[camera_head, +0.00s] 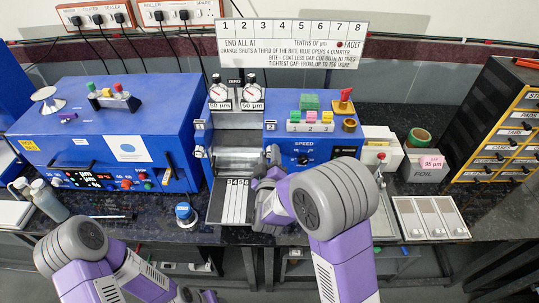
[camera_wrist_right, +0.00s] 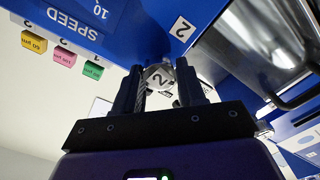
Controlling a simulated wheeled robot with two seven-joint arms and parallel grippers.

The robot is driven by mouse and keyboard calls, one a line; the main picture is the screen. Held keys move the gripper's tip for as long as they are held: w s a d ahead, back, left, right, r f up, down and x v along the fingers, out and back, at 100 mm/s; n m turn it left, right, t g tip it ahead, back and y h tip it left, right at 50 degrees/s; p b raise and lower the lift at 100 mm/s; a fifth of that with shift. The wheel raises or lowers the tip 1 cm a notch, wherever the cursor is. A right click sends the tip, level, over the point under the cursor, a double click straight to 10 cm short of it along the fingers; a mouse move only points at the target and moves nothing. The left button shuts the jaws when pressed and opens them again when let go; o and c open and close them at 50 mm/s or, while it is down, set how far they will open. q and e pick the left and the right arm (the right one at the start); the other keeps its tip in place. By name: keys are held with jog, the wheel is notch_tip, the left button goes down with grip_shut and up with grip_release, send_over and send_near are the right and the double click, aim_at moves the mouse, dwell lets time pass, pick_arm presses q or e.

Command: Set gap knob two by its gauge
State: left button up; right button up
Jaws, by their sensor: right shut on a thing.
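My right gripper (camera_wrist_right: 159,73) is shut on gap knob two, a pale knob (camera_wrist_right: 158,79) marked 2, between its fingertips in the right wrist view. In the head view my right gripper (camera_head: 270,172) is at the right side of the roller mill, and my wrist hides the knob. The right dial gauge (camera_head: 252,94) stands above the mill, with a 50 µm card below; its needle is too small to read. The left gauge (camera_head: 220,94) matches it.
A blue coater (camera_head: 110,120) fills the left of the bench. The blue SPEED housing (camera_head: 310,150) has colored blocks (camera_head: 310,121) on it. A foil box (camera_head: 424,165) and a drawer cabinet (camera_head: 505,125) stand at right. A blue-capped jar (camera_head: 185,213) is at the front.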

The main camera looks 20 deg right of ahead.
dwell(0.3)
jog(key=o, duration=1.1)
jog(key=shift+c, duration=0.2)
jog(key=v, duration=0.7)
jog(key=shift+s, duration=0.3)
jog(key=shift+a, duration=0.1)
